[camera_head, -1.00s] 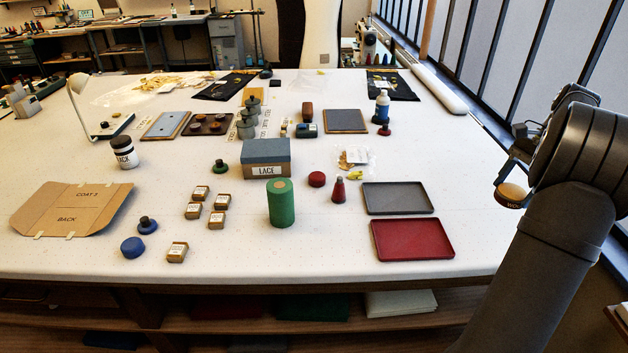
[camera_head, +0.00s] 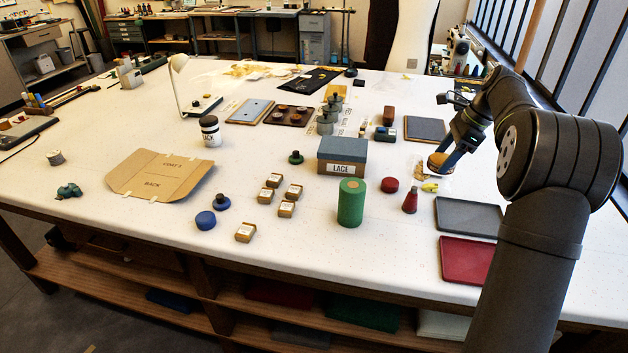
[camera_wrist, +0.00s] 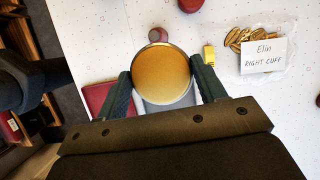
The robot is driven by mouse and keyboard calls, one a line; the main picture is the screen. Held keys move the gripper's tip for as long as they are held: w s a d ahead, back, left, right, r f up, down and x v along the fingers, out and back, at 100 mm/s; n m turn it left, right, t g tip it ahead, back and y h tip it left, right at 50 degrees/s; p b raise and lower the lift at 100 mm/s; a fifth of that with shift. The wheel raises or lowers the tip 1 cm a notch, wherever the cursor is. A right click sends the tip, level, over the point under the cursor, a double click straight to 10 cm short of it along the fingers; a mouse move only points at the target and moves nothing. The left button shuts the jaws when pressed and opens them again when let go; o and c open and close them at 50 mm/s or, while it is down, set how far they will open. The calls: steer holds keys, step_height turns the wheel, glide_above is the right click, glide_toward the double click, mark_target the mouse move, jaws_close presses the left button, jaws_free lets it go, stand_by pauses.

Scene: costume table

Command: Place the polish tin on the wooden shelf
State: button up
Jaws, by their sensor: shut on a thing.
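The polish tin (camera_head: 436,161) is a round, flat tin with a golden face. My gripper (camera_head: 443,159) is shut on it and holds it above the right part of the table, near the clear pouch. In the wrist view the tin (camera_wrist: 163,66) sits between the two dark fingers, its golden face toward the camera. The wooden shelf (camera_head: 100,280) runs low under the table top, with folded cloths on it. Its right part is hidden behind my arm.
A grey tray (camera_head: 468,214) and a red tray (camera_head: 467,260) lie near the table's right front.

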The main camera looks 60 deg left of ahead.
steer(key=s+a+m, duration=0.3)
steer(key=s+a, duration=1.9)
steer(key=shift+t+y, duration=0.3)
steer(key=shift+t, duration=0.1)
steer(key=f, duration=0.8)
steer(key=shift+w+d+f, duration=0.25)
steer(key=shift+d+f, duration=0.05)
steer(key=shift+f, duration=2.85)
steer(key=shift+f, duration=0.1)
steer(key=o, duration=1.2)
